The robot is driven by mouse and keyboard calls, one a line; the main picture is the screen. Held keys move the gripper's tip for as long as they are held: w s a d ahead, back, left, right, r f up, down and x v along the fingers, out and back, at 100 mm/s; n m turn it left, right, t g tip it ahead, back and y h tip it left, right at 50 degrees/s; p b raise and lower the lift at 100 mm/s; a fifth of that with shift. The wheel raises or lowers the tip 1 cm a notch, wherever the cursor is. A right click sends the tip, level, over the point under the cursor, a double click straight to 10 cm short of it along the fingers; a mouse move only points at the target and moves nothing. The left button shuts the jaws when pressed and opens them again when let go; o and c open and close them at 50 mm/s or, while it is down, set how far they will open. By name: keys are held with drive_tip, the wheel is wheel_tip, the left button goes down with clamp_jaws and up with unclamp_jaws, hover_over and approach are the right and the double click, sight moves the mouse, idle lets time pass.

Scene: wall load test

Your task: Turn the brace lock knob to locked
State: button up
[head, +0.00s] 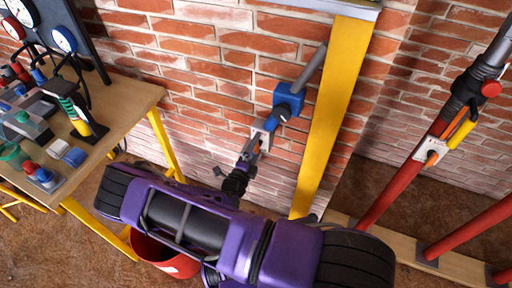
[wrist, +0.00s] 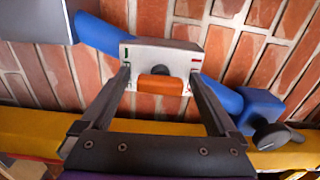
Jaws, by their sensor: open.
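The brace lock knob (wrist: 160,84) is an orange bar on a pale plate (wrist: 160,54), lying across the wrist view. The plate has a green mark near its left edge and a red mark near its right edge. The plate sits on a blue brace tube (wrist: 100,36). My gripper (wrist: 160,74) is open, with one finger on each side of the knob. I cannot tell whether the fingers touch anything. In the head view, my gripper (head: 252,152) reaches the small plate below the blue brace fitting (head: 288,101), and the knob is only partly visible.
A yellow post (head: 333,115) stands right of the blue fitting, against the brick wall. A red brace (head: 395,182) with its own orange-handled plate (head: 431,151) slants at the right. A cluttered workbench (head: 128,108) stands left. A red bucket (head: 150,251) is partly hidden behind my arm.

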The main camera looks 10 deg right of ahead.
drive_tip(key=shift+s, duration=0.1)
drive_tip(key=v, duration=1.7)
drive_tip(key=shift+a, duration=0.1)
